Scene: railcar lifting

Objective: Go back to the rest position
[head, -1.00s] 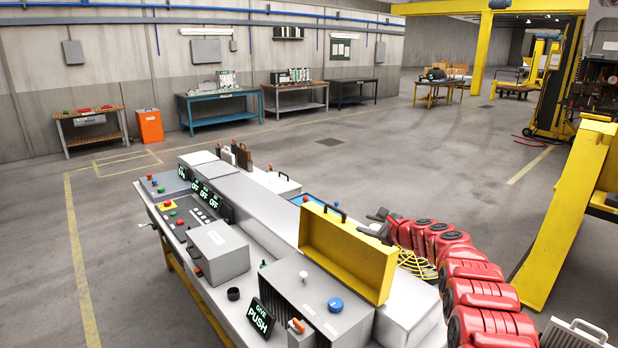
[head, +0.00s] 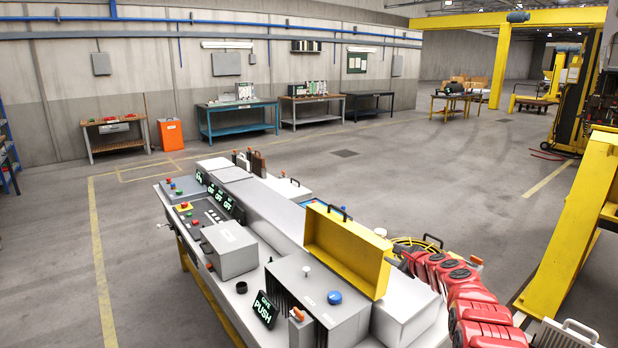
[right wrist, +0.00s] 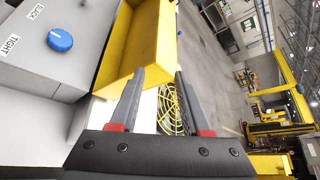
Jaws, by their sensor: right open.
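My right arm, in red segments, comes in from the lower right of the head view. A round yellow wire guard (right wrist: 174,108) shows between and beyond the fingers. My left gripper is in neither view.
The console (head: 258,212) carries a grey box with a blue knob (head: 334,297), a "GIVE PUSH" display (head: 265,310) and several switches. A yellow frame (head: 575,225) stands at the right. Open floor (head: 440,190) lies behind the console; workbenches line the far wall.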

